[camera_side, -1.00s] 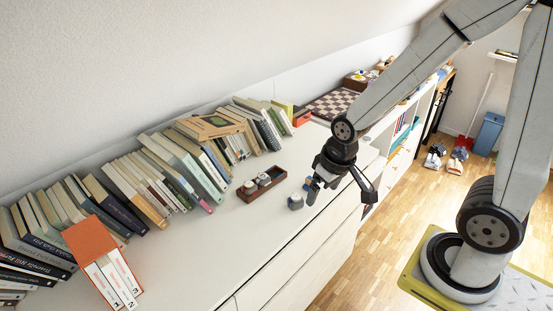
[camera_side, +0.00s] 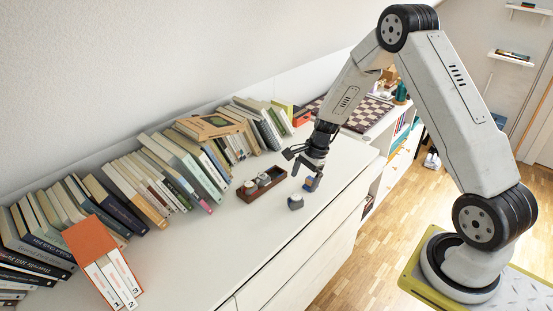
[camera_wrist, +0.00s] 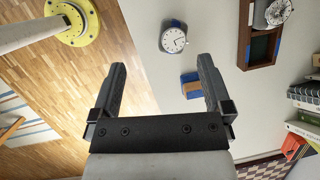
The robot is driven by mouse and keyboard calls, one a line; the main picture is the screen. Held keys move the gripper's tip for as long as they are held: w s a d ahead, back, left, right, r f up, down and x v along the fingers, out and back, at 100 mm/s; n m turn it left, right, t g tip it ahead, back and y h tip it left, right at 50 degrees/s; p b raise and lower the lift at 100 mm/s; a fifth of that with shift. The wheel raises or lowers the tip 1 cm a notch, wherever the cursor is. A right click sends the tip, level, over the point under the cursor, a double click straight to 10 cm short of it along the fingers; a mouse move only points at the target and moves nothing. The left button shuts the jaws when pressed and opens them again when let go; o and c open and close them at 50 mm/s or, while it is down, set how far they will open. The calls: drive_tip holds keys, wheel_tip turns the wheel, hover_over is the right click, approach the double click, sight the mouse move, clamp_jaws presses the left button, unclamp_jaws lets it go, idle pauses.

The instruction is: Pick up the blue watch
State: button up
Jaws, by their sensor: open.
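A watch (camera_wrist: 173,40) with a round white face and a dark blue-grey body stands on the white cabinet top; in the side view it is the small grey-blue shape (camera_side: 295,202). Behind it is a small blue object with a brown strip (camera_wrist: 190,84), also in the side view (camera_side: 311,184); I cannot tell whether it is a watch. My gripper (camera_side: 300,163) is open and empty above the cabinet top, close over the blue object. In the wrist view, the blue object lies between the fingers (camera_wrist: 162,63), beside the right one, which may hide its edge.
A brown tray (camera_side: 243,197) with round items is left of the gripper. A long row of books (camera_side: 160,180) runs along the wall. A chessboard (camera_side: 362,115) lies farther back. The cabinet's front edge drops to a wooden floor (camera_side: 350,240). Free surface lies towards the camera.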

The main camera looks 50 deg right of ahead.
sight(297, 196)
drive_tip(key=shift+w+a+f+m+y, duration=0.1)
drive_tip(key=shift+w+f+m, duration=0.4)
drive_tip(key=shift+f, duration=1.2)
drive_tip(key=shift+w+f+m+y, duration=0.1)
drive_tip(key=shift+w+f+m, duration=0.35)
drive_tip(key=shift+f, duration=1.25)
drive_tip(key=shift+w+a+f+m+y, duration=0.1)
drive_tip(key=shift+w+f+m, duration=0.4)
drive_tip(key=shift+f, duration=1.2)
drive_tip(key=shift+s, duration=0.2)
clamp_jaws()
